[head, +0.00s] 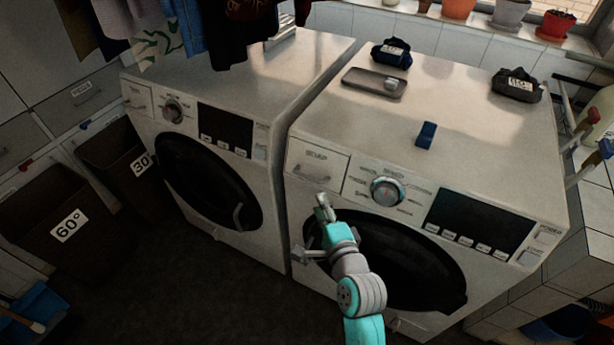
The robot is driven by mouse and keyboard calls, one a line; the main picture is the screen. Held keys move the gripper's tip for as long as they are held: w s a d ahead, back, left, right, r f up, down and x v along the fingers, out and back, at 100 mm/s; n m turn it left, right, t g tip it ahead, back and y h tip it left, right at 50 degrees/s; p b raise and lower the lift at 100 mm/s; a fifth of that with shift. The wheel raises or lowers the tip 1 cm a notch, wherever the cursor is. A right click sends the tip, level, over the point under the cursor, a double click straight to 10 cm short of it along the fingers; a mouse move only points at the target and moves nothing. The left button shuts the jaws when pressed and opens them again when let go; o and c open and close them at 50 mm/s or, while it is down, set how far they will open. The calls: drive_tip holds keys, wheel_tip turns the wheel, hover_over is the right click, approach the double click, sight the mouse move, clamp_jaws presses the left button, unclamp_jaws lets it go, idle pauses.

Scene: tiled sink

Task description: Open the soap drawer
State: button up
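The soap drawer (316,163) is the labelled panel at the upper left of the right washing machine's front. It looks closed, flush with the machine's face, with a curved handle along its lower part. My gripper (322,202) is just below the drawer, in front of the machine and left of the dial (387,191). It looks apart from the handle, but the depth between them is hard to judge. The fingers are small and partly blurred, so I cannot see whether they are open. Nothing visible is held.
A second washing machine (224,110) stands at the left. A grey tray (376,84), a blue block (427,134) and dark bundles (391,53) lie on the right machine's top. The dark round door (405,262) is beside my arm. Brown bins (62,222) stand far left; the floor between is clear.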

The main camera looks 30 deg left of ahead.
sight(306, 177)
drive_tip(key=x, duration=1.1)
drive_tip(key=shift+a+r, duration=0.25)
drive_tip(key=shift+a, duration=0.05)
clamp_jaws()
